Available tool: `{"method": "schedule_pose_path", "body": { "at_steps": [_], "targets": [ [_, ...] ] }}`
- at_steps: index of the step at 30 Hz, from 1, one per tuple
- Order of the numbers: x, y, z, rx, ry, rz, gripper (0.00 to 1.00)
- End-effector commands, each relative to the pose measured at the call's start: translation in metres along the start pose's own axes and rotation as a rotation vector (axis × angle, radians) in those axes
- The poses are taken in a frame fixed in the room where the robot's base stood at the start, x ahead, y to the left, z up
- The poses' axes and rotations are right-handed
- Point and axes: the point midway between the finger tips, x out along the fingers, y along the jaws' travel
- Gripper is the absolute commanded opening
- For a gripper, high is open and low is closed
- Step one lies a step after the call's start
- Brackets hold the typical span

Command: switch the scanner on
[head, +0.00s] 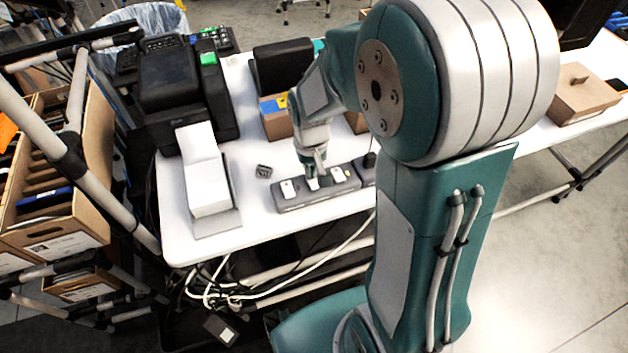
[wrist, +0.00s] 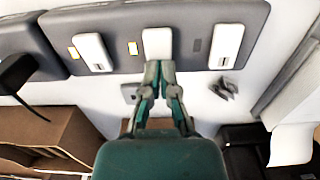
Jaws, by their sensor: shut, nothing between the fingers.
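A long grey switch strip (head: 318,196) lies on the white table, and it fills the top of the wrist view (wrist: 110,20). In the wrist view it carries a left white switch (wrist: 92,52), a middle white switch (wrist: 157,43) and a right white switch (wrist: 227,46). Yellow lights show beside the left and middle ones; the mark beside the right one is dark. My gripper (wrist: 160,66) is shut and empty, its tips at the near end of the middle switch; I cannot tell if they touch. It also shows over the strip (head: 312,180). No label identifies the scanner's switch.
A grey device with white sheets (head: 208,190) stands left of the strip, and a black machine (head: 170,85) stands behind it. A small dark object (head: 263,171) lies near the strip. Cardboard boxes (head: 277,122) stand behind. A black plug (wrist: 14,72) sits at the strip's other end.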

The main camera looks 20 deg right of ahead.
Motion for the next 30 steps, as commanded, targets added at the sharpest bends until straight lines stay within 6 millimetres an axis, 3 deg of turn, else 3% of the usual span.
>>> {"method": "schedule_pose_path", "body": {
  "at_steps": [30],
  "targets": [
    [-0.067,0.000,0.000,0.000,0.003,0.000,0.00]
  ]
}}
